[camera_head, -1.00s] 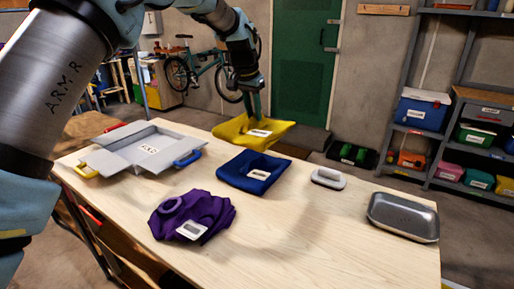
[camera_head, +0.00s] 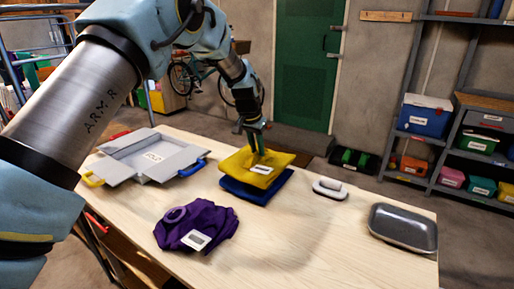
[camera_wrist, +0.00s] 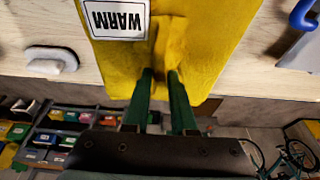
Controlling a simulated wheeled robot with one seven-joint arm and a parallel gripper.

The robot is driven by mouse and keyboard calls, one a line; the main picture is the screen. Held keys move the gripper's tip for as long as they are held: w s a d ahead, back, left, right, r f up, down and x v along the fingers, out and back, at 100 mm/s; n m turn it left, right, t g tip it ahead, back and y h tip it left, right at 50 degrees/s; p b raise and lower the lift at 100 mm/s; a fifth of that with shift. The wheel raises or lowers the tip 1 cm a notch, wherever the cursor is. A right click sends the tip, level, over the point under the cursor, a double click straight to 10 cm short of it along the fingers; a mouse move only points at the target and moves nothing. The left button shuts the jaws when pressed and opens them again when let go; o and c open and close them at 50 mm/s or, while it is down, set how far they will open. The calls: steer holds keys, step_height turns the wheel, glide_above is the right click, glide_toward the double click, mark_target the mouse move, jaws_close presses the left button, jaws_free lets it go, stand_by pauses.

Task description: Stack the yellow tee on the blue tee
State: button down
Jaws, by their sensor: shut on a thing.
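The yellow tee (camera_head: 245,163) is a folded cloth with a white label. In the head view it lies over the blue tee (camera_head: 250,192), whose front and right edges show beneath it. Whether the yellow tee rests fully on the blue one or hangs just above it, I cannot tell. My gripper (camera_head: 257,150) is shut on the far part of the yellow tee. In the wrist view the green fingers (camera_wrist: 160,78) pinch a raised fold of the yellow tee (camera_wrist: 205,40), and its label reads "WARM". The blue tee is hidden there.
A purple cloth (camera_head: 212,220) lies at the front of the table (camera_head: 300,240). A grey box with flaps (camera_head: 136,172) stands at left, with a yellow and a blue handle. A white handled object (camera_head: 330,189) and a metal tray (camera_head: 375,234) are at right. Shelves stand behind.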

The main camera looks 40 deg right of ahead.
mark_target(252, 162)
steer(key=shift+f+b, duration=0.3)
steer(key=shift+f, duration=0.25)
steer(key=c, duration=0.7)
jaws_free()
steer(key=shift+c, duration=0.2)
steer(key=shift+r+p, duration=0.5)
steer(key=shift+r, duration=0.2)
steer(key=b+v, duration=0.3)
steer(key=v, duration=0.9)
steer(key=shift+b, duration=0.4)
steer(key=shift+a, duration=0.1)
